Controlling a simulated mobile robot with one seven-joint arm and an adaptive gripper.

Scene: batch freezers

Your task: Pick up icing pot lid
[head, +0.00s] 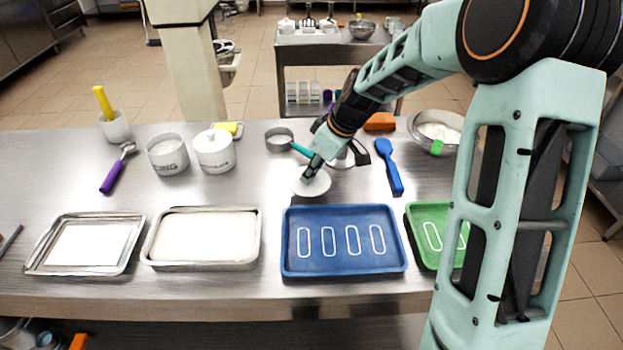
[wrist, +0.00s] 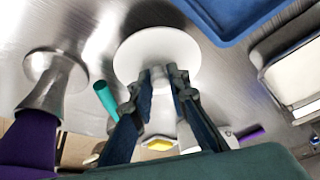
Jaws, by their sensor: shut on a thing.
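The icing pot lid (head: 319,187) is a white round disc over the steel counter, behind the blue tray. It also shows in the wrist view (wrist: 150,45), where the closed fingertips meet its small knob. My gripper (head: 310,172) is shut on this knob, and the fingers show in the wrist view (wrist: 165,76). The fingers hide part of the knob. I cannot tell whether the lid touches the counter or hangs just above it. The white icing pot (head: 168,160) stands open at the left, its lettering partly readable.
A lidded white pot (head: 215,156) stands right of the icing pot. A blue tray (head: 343,268) and green tray (head: 416,222) lie in front. A teal-handled tool (head: 300,150) and a blue spatula (head: 389,168) lie near my gripper. Bare counter lies left of the lid.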

